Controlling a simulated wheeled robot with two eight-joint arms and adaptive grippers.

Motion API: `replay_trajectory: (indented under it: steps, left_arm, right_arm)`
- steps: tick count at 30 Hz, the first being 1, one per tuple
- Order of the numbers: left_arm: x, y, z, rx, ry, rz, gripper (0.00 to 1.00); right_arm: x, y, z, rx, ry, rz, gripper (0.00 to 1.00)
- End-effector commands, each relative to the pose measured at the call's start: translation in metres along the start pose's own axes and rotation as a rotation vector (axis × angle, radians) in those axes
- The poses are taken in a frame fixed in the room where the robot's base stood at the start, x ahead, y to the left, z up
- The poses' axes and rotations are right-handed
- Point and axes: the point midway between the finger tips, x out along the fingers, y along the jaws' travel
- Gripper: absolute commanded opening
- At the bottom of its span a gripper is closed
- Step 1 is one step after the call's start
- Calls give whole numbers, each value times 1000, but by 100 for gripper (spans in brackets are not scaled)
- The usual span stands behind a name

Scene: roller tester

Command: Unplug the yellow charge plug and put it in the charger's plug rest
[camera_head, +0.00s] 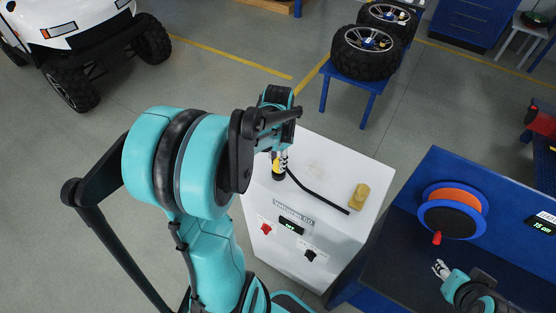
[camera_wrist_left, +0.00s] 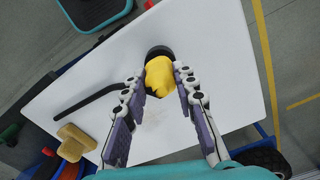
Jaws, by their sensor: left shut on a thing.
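The yellow charge plug (camera_wrist_left: 160,76) is between the fingers of my left gripper (camera_wrist_left: 159,88) in the left wrist view, and the gripper is shut on it. In the head view, only a little of the plug (camera_head: 276,163) shows below my left gripper (camera_head: 284,152). A dark round piece (camera_wrist_left: 159,51) sits at the plug's far end, over the white top of the charger cabinet (camera_head: 322,168). I cannot tell whether it is a socket or the plug rest, or whether the plug is seated in it. My right gripper (camera_head: 440,268) is low at the right, apart from the charger; its finger opening is too small to judge.
A black bar or cable (camera_head: 318,192) lies across the charger top, beside a yellowish block (camera_head: 359,197). A blue bench with an orange reel (camera_head: 453,216) stands to the right. Wheels on a blue stand (camera_head: 366,54) are behind; a white vehicle (camera_head: 75,35) is far left.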

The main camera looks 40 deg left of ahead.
Motion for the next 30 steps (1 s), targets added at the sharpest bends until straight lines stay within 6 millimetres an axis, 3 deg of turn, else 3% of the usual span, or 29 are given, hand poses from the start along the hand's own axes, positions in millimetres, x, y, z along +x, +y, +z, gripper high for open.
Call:
replay_trajectory:
  steps: [14, 15, 17, 26, 30]
  left_arm:
    - [16, 0, 0, 0, 0, 0, 0]
    - [15, 0, 0, 0, 0, 0, 35]
    - [14, 0, 0, 0, 0, 0, 51]
    - [13, 0, 0, 0, 0, 0, 52]
    - [3, 0, 0, 0, 0, 0, 52]
  right_arm:
    - [11, 0, 8, 0, 0, 0, 40]
    - [10, 0, 8, 0, 0, 0, 40]
    - [10, 0, 7, 0, 0, 0, 40]
    - [10, 0, 7, 0, 0, 0, 40]
    - [10, 0, 7, 0, 0, 0, 40]
